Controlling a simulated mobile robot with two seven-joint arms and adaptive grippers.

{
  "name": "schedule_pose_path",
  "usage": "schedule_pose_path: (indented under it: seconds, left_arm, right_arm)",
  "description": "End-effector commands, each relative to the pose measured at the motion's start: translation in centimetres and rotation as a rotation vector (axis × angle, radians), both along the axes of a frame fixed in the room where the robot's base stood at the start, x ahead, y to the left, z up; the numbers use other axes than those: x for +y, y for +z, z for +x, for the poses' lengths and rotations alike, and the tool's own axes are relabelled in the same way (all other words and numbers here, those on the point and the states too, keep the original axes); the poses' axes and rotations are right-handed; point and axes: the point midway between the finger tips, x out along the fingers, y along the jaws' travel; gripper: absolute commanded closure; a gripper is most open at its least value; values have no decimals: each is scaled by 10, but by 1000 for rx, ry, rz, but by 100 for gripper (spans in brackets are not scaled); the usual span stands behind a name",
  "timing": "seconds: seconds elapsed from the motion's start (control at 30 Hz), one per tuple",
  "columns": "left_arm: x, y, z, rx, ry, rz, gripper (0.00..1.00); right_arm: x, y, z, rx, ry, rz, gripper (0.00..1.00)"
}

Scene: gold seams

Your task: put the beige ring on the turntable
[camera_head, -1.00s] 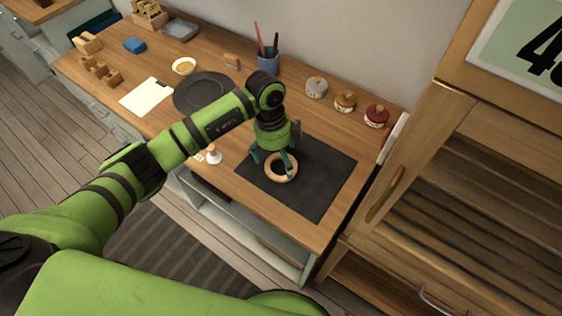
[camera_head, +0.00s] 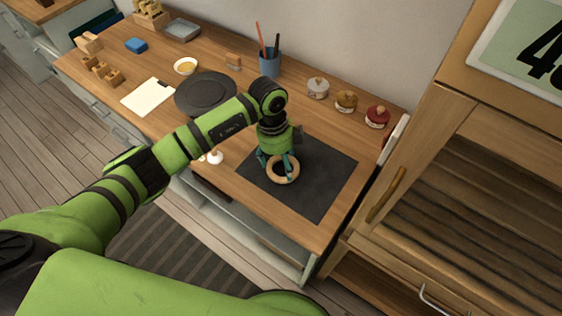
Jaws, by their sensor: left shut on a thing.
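The beige ring (camera_head: 284,181) is over the dark mat at the right part of the counter. My left gripper (camera_head: 278,164) is above it, with its teal fingers shut on the far part of the ring. The ring looks at or close to the mat; I cannot tell whether it touches. The turntable (camera_head: 196,97) is a dark round disc, bare, left of and behind the gripper. My arm passes just in front of its near edge. My right gripper is not in view.
The dark mat (camera_head: 325,185) lies under the ring. A small white-based object (camera_head: 215,157) stands beside my forearm. A blue cup with sticks (camera_head: 269,66) and several lidded jars (camera_head: 346,101) line the back. A white notepad (camera_head: 146,97) lies left of the turntable.

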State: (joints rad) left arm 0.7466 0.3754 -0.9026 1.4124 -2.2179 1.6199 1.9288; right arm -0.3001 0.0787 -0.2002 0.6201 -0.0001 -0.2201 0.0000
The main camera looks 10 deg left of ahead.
Motion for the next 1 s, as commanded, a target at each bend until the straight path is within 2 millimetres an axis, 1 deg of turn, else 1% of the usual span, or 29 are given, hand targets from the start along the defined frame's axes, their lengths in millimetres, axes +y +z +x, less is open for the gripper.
schedule_pose_path:
  seconds: [0.17, 0.27, 0.5, 0.7, 0.8, 0.9, 1.0]
  left_arm:
    - [1, 17, 2, -8, 0, 0, 52]
    - [1, 35, 3, -11, 0, -1, 52]
    - [-51, 66, -12, -9, -7, -2, 52]
    - [-88, 90, -22, -6, -3, -1, 53]
    - [-100, 99, -25, -6, -1, 0, 53]
    - [-108, 104, -28, -4, -1, 1, 53]
    - [-111, 107, -29, -3, 0, 1, 53]
  right_arm:
    - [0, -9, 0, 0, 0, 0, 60]
    - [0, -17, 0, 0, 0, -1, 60]
    - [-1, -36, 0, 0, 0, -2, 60]
    - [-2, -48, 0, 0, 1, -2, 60]
    - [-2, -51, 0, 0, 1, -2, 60]
    - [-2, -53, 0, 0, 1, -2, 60]
    - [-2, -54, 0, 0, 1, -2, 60]
